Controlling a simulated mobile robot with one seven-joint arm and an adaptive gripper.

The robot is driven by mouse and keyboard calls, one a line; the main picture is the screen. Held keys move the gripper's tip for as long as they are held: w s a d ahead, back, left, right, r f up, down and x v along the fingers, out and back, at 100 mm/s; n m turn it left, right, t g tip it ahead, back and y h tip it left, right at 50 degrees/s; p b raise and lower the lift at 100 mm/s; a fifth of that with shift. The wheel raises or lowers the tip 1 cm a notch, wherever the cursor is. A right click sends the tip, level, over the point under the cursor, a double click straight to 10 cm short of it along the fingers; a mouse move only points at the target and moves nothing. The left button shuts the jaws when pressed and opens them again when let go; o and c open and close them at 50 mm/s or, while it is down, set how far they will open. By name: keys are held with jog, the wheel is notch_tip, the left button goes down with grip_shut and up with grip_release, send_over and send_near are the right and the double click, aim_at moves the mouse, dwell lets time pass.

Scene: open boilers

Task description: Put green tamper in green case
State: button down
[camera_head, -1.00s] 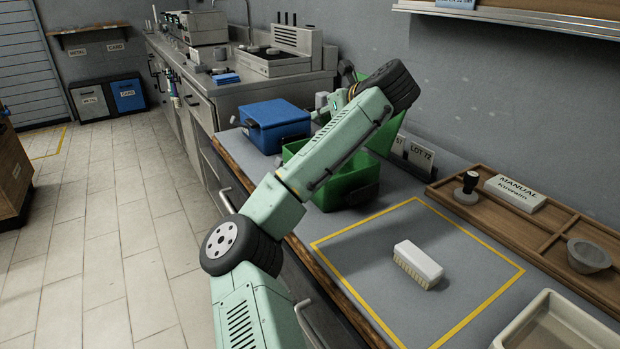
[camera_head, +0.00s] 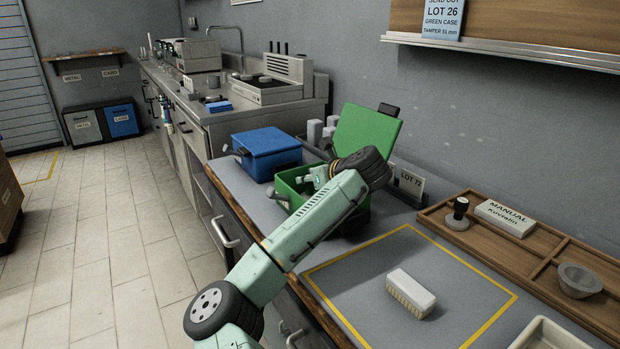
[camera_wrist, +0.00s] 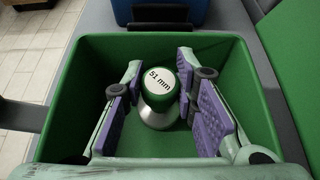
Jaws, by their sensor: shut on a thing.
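The green case (camera_head: 288,184) stands open on the counter with its lid (camera_head: 366,136) raised at the back; its green wall also shows in the wrist view (camera_wrist: 70,98). The green tamper (camera_wrist: 161,84) is inside the case, upright, with a "51 mm" label on its top and a metal base. My gripper (camera_wrist: 163,112) reaches down into the case and is shut on the tamper, its purple pads on either side. I cannot tell whether the base touches the case floor. In the head view the tamper is hidden.
A blue case (camera_head: 268,152) stands just left of the green case. A white brush (camera_head: 411,293) lies inside the yellow-outlined area. A wooden tray (camera_head: 480,248) at the right holds a black-handled tool (camera_head: 459,213), a manual box (camera_head: 505,217) and a bowl (camera_head: 578,280).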

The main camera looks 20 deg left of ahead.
jog(key=shift+f, duration=0.1)
jog(key=c, duration=1.3)
grip_release()
jog(key=shift+r, duration=0.2)
jog(key=v, duration=1.2)
